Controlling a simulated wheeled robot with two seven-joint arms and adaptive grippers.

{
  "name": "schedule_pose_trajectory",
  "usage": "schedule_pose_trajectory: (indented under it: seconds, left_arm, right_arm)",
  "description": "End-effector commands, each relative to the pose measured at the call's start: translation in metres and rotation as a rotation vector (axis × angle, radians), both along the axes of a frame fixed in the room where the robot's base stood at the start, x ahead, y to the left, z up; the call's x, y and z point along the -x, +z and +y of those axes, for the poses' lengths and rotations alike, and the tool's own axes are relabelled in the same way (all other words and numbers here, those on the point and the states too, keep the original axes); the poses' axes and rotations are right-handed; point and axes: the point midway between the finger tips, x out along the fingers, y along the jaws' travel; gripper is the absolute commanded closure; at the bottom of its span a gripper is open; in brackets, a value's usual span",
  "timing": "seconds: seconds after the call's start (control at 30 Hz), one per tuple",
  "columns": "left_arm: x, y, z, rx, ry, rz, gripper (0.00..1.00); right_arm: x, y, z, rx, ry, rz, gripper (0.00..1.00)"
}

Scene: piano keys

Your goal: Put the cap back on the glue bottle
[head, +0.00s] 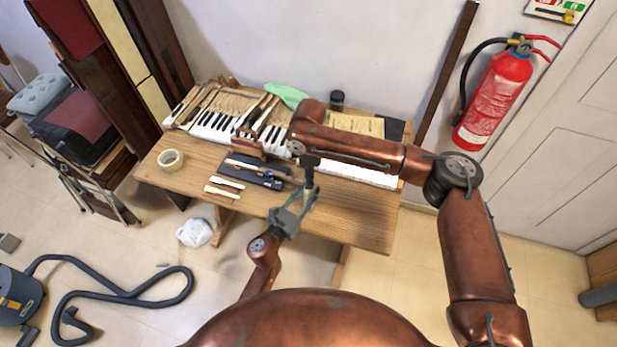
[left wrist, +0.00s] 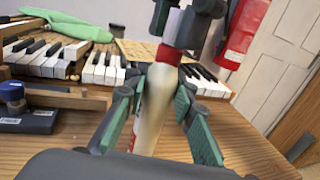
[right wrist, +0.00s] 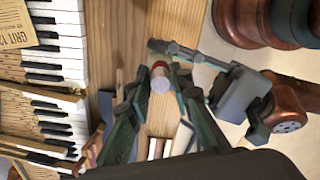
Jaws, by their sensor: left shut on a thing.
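My left gripper (left wrist: 155,85) is shut on the pale glue bottle (left wrist: 152,115), which stands roughly upright, slightly tilted, above the table's front part. A red cap (left wrist: 168,55) is at the bottle's top end; I cannot tell whether it is seated. My right gripper (head: 311,160) is directly above the bottle, pointing down. In the right wrist view its two fingers (right wrist: 160,72) stand close on both sides of the red and whitish round piece (right wrist: 160,80); whether they press on it is unclear. The left gripper also shows in the head view (head: 303,193).
A fire extinguisher (head: 495,100) hangs at the right wall. The table's front right is clear.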

Motion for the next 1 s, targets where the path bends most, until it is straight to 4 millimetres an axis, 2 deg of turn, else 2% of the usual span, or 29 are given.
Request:
schedule_pose_trajectory:
  seconds: [0.17,0.43,0.57,1.0]
  left_arm:
    - [0.0,0.0,0.0,0.0,0.0,0.001,1.0]
    - [0.0,0.0,0.0,0.0,0.0,0.001,1.0]
    - [0.0,0.0,0.0,0.0,0.0,0.001,1.0]
    - [0.0,0.0,0.0,0.0,0.0,0.001,1.0]
  right_arm:
    - [0.0,0.0,0.0,0.0,0.0,0.0,0.66]
    - [0.0,0.0,0.0,0.0,0.0,0.001,0.66]
    - [0.0,0.009,0.0,-0.001,0.0,-0.001,0.66]
    - [-0.001,0.093,0.0,-0.001,0.0,-0.002,0.66]
